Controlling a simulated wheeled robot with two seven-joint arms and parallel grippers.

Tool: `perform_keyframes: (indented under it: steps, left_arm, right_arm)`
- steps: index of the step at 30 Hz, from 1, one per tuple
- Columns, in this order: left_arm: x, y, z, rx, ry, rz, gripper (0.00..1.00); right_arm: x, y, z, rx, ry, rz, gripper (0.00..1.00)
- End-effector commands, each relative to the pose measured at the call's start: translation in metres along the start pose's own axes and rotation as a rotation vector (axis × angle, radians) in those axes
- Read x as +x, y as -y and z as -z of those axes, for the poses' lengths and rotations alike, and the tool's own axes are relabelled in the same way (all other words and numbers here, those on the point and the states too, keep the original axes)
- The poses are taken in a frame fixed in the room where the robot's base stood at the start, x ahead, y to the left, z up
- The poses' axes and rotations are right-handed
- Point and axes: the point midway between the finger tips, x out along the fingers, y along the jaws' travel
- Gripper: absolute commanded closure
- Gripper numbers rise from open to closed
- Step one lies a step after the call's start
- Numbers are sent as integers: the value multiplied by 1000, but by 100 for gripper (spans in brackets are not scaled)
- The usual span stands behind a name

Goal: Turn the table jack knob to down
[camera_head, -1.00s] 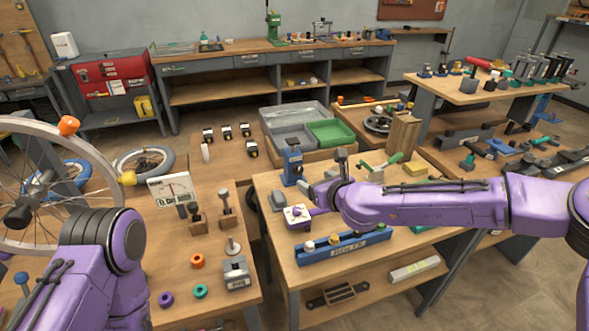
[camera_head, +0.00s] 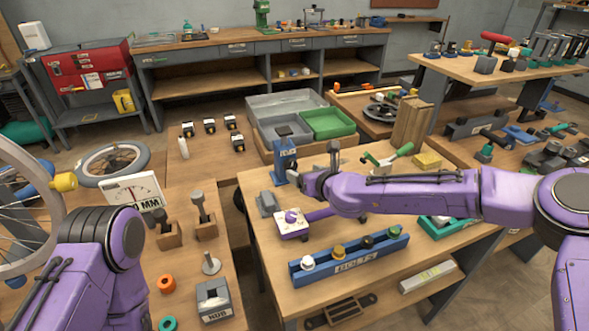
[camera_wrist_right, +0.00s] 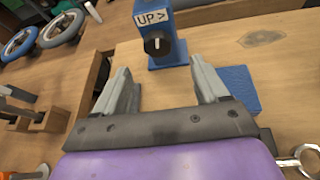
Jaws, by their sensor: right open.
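The table jack is a blue upright block (camera_head: 286,158) with a dark top, standing on the left back part of the near workbench. In the right wrist view, its blue face (camera_wrist_right: 178,16) carries a white "UP >" label and a round black knob (camera_wrist_right: 155,43) with a small white mark. My right gripper (camera_wrist_right: 160,72) is open and empty, its two grey fingers apart with the knob ahead of the gap, not touching it. In the head view, my right gripper (camera_head: 299,179) is just in front of the jack, partly hidden by its own wrist. My left gripper is out of view.
A blue rail with several round knobs (camera_head: 348,257) lies on the bench front. A wooden block (camera_head: 411,122) and grey and green bins (camera_head: 327,122) stand behind. A blue plate (camera_wrist_right: 240,88) lies by the right-hand finger.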

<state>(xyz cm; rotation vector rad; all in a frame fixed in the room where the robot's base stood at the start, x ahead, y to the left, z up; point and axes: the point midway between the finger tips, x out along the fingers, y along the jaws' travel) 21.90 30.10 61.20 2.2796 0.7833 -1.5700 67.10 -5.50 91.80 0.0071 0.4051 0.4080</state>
Motion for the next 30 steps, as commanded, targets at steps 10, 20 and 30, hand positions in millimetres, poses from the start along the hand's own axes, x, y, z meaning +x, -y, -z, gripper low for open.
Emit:
perform_keyframes:
  steps: [10,20,30]
  left_arm:
    - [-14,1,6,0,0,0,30]
    - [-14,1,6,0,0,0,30]
    - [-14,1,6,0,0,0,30]
  right_arm:
    - [67,-1,-1,0,-1,1,27]
    - [76,1,0,0,0,2,27]
    - [75,1,0,-1,0,2,82]
